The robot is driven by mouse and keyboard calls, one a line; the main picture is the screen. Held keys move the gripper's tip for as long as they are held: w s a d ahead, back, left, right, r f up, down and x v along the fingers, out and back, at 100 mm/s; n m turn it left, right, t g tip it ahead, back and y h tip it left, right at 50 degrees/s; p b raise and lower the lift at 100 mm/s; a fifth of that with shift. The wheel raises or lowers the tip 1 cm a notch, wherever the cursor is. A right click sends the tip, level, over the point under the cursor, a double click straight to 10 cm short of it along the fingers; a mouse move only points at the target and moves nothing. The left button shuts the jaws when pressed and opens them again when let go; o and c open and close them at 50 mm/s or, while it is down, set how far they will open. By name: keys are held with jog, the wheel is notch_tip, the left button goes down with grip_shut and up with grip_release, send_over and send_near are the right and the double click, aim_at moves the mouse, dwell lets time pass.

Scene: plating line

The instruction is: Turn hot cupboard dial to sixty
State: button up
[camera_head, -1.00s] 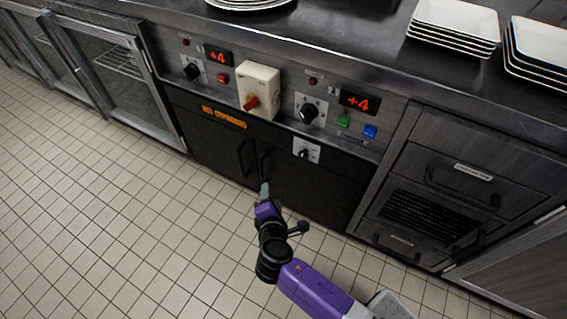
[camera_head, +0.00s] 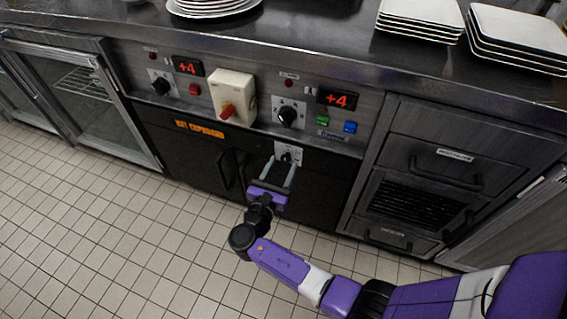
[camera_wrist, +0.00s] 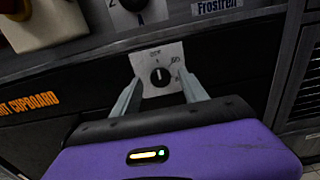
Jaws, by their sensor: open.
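The hot cupboard (camera_head: 185,150) has black doors and an orange label; the label also shows in the wrist view (camera_wrist: 30,104). Its small black dial (camera_wrist: 160,77) sits on a white plate (camera_wrist: 143,62) with markings too small to read surely. The dial's pale pointer line stands about upright. In the head view the dial (camera_head: 286,157) is at the upper right of the black front. My gripper (camera_head: 282,169) is open and empty, its two fingers pointing at the dial. In the wrist view the fingers (camera_wrist: 160,85) appear on either side of the dial's lower part; contact cannot be told.
Above are two larger black dials (camera_head: 288,116) (camera_head: 161,85), a red-handled switch box (camera_head: 234,97), and green (camera_head: 322,119) and blue (camera_head: 350,127) buttons. Door handles (camera_head: 222,170) stick out left of my gripper. Plates (camera_head: 515,40) stand on the counter. The tiled floor is clear.

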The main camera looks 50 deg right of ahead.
jog(key=shift+x, duration=1)
jog(key=shift+c, duration=0.2)
grip_shut()
jog(key=shift+m, duration=0.3)
jog(key=m+b, duration=0.1)
jog(key=m, duration=0.1)
jog(key=m+b, duration=0.1)
jog(key=m, duration=0.2)
jog(key=shift+s+f+m, duration=0.1)
jog(key=shift+f+m, duration=0.1)
jog(key=shift+m, duration=0.1)
jog(key=m+b, duration=0.3)
jog(key=m, duration=0.2)
jog(key=shift+m, duration=0.4)
